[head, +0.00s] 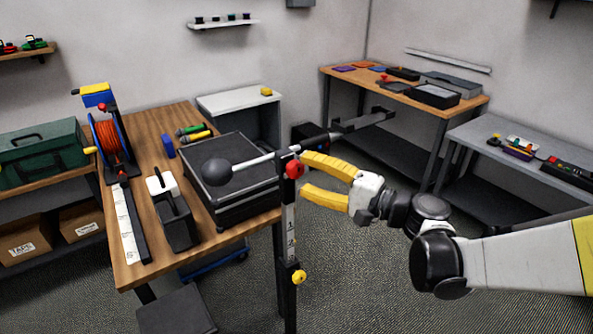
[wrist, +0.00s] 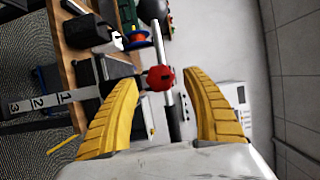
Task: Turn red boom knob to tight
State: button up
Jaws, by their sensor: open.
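The red boom knob (head: 294,169) sits at the top of a dark upright post with a numbered white scale (head: 290,228), where a grey boom with a black ball end (head: 217,172) crosses it. My gripper (head: 303,175) has yellow fingers and comes from the right, with its fingertips close to the knob. In the wrist view the knob (wrist: 160,78) lies between the two open fingertips (wrist: 165,78), with a gap on each side. The fingers do not appear to touch it. I cannot tell which way the knob is set.
A yellow knob (head: 299,277) is lower on the post. Behind it is a wooden table (head: 150,130) with a black case (head: 240,200), a cable reel (head: 110,138) and a white-and-black holder (head: 176,220). Open floor (head: 350,280) lies below my arm.

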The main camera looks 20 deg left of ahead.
jog(key=v, duration=0.9)
jog(key=shift+a, duration=0.1)
jog(key=s+d+f+n+h, duration=0.2)
jog(key=s+d+f+h, duration=0.2)
jog(key=s+d+h, duration=0.4)
jog(key=s+d+f+n+t+h, duration=0.1)
jog(key=s+d+f+h, duration=0.3)
jog(key=s+d+h, duration=0.4)
jog(key=d+h, duration=0.1)
jog(key=d, duration=0.6)
jog(key=shift+f+n, duration=0.15)
jog(key=shift+n, duration=0.25)
